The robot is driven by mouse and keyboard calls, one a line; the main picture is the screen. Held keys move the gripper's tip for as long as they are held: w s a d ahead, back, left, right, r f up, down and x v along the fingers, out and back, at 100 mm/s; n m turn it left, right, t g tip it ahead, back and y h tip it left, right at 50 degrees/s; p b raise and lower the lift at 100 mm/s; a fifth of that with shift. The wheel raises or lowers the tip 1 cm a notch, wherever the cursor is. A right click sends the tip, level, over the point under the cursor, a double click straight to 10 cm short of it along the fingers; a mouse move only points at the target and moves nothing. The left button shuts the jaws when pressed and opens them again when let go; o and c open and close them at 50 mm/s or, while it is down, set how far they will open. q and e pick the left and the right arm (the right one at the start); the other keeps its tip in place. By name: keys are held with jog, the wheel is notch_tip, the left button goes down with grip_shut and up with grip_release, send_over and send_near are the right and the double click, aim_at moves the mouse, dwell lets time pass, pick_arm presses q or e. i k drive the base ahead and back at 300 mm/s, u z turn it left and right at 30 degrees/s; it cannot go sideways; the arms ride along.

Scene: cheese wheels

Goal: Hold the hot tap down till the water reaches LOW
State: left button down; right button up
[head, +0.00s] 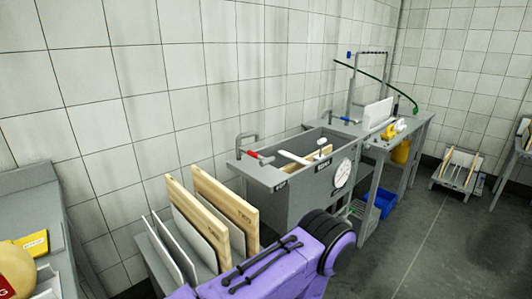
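A grey steel sink (285,205) stands against the tiled wall. A grey spout with a red-handled tap (257,155) is on its left end, and a blue-handled tap (345,120) is at its back right. A round white dial (342,175) is on the sink's front. Its markings are too small to read. The inside of the basin is mostly hidden, and I cannot make out a water level or a LOW mark. My purple arm crosses the bottom of the view. Neither gripper shows.
Wooden boards (226,208) and white boards stand in a rack left of the sink. A white paddle-like thing (293,157) lies at the basin. A side table (412,128) holds yellow items. A blue crate (383,202) sits below.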

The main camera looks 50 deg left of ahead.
aim_at(264, 161)
jog(key=u, duration=1)
